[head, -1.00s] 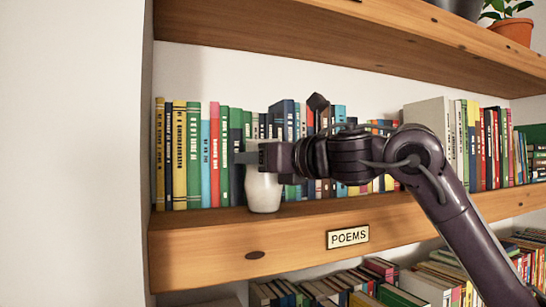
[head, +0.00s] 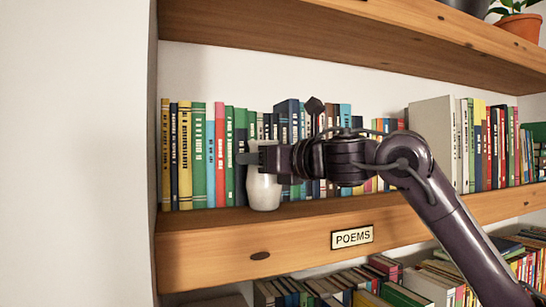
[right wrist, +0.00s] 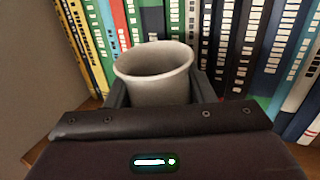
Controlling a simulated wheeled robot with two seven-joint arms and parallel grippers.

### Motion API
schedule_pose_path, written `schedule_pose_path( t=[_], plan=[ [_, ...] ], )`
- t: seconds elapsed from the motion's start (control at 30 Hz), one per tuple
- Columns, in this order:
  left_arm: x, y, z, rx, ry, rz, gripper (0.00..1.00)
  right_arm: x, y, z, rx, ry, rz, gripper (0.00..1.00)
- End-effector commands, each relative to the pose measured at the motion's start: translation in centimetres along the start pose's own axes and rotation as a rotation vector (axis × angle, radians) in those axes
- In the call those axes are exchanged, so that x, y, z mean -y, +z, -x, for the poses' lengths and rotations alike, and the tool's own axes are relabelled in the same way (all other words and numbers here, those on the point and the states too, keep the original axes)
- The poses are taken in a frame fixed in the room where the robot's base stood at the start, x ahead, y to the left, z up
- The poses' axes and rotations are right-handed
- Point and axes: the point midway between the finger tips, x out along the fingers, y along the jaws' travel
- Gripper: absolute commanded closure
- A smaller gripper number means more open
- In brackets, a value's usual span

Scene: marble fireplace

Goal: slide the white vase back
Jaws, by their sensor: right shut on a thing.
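The white vase (head: 263,190) stands upright on the wooden shelf board (head: 215,247), just in front of a row of books. My right gripper (head: 262,158) reaches in from the right and is shut on the vase's upper part, hiding its neck in the head view. In the right wrist view the vase's open rim (right wrist: 155,62) shows between the two fingers (right wrist: 160,95), with book spines close behind it. My left gripper is in neither view.
Books (head: 195,155) line the shelf behind the vase. A "POEMS" label (head: 352,238) is on the shelf's front edge. An upper shelf (head: 400,40) runs above, with a potted plant (head: 522,25). A white wall (head: 75,150) closes the left side.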

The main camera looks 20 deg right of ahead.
Motion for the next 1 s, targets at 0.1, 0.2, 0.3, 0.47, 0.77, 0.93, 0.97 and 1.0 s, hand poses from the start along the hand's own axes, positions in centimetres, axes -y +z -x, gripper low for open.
schedule_pose_path(
  t=[0.1,0.2,0.3,0.47,0.77,0.93,0.97,1.0],
  plan=[
    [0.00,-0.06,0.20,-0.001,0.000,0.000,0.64,0.18,-0.42,-0.48,-0.010,-0.002,0.000,0.83],
    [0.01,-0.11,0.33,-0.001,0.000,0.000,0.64,0.28,-0.48,-0.73,-0.011,-0.002,0.000,0.83],
    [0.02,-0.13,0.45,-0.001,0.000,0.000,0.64,0.38,-0.53,-0.95,-0.012,-0.002,0.000,0.83],
    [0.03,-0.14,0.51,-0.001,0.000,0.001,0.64,0.50,-0.56,-1.15,-0.011,-0.002,0.001,0.83],
    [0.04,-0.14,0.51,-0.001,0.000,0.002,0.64,0.66,-0.54,-1.19,-0.009,-0.004,0.000,0.83],
    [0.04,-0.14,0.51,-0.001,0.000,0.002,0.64,0.72,-0.52,-1.19,-0.009,-0.005,-0.001,0.83],
    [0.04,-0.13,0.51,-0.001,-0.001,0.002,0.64,0.73,-0.51,-1.18,-0.008,-0.005,-0.001,0.83],
    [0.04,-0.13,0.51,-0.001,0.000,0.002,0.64,0.74,-0.50,-1.18,-0.008,-0.005,-0.001,0.83]
  ],
)
